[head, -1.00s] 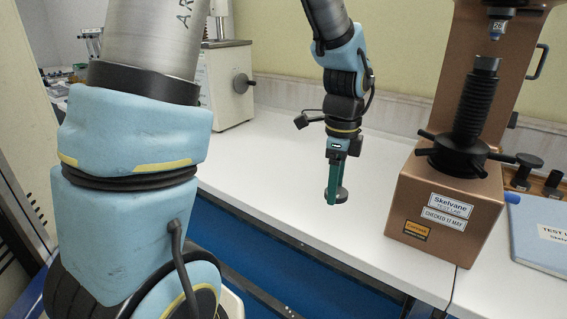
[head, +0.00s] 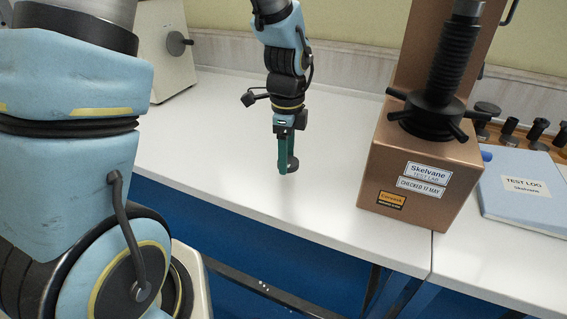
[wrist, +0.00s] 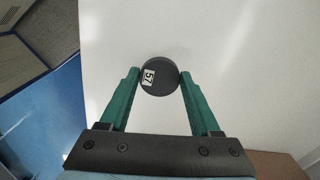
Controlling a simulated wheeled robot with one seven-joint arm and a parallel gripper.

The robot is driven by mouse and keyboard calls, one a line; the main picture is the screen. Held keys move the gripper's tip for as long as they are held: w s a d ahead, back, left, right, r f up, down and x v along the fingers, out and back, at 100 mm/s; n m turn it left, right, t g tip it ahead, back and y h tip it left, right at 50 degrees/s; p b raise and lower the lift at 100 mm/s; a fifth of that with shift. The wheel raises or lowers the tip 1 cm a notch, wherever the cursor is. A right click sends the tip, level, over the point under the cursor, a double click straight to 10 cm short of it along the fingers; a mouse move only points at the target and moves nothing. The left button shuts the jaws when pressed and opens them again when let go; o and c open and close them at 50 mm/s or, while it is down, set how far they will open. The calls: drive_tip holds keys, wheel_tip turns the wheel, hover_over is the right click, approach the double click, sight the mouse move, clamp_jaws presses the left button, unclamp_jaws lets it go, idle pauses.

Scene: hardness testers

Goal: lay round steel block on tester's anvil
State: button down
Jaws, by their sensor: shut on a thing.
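My gripper (head: 287,166) hangs fingers down over the white bench, left of the hardness tester. Its green fingers are shut on a round dark steel block (wrist: 158,80), gripped by its edge; a white label reading 57 faces the wrist camera. The block (head: 292,165) shows at the fingertips in the head view, apart from the tester. The copper-brown tester (head: 378,178) stands on the bench with a black threaded screw (head: 452,58) and a spoked handwheel. Its anvil (head: 467,7) tops the screw, at the picture's upper edge. The indenter is out of view.
A blue test log (head: 520,190) lies right of the tester, before a wooden rack of dark round pieces (head: 510,128). A pale machine (head: 162,62) stands back left. The white bench (head: 220,125) is clear between the machines.

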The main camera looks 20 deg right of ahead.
drive_tip(key=shift+f, duration=1.65)
drive_tip(key=shift+f, duration=0.1)
drive_tip(key=shift+c, duration=0.5)
unclamp_jaws()
wheel_tip(320, 180, up, 12)
drive_tip(key=a+f+n+t, duration=0.1)
drive_tip(key=a+f+n, duration=0.1)
drive_tip(key=a+n, duration=2.1)
drive_tip(key=shift+w+a+n+t, duration=0.3)
drive_tip(key=shift+w+a+n, duration=0.15)
drive_tip(key=shift+a, duration=0.7)
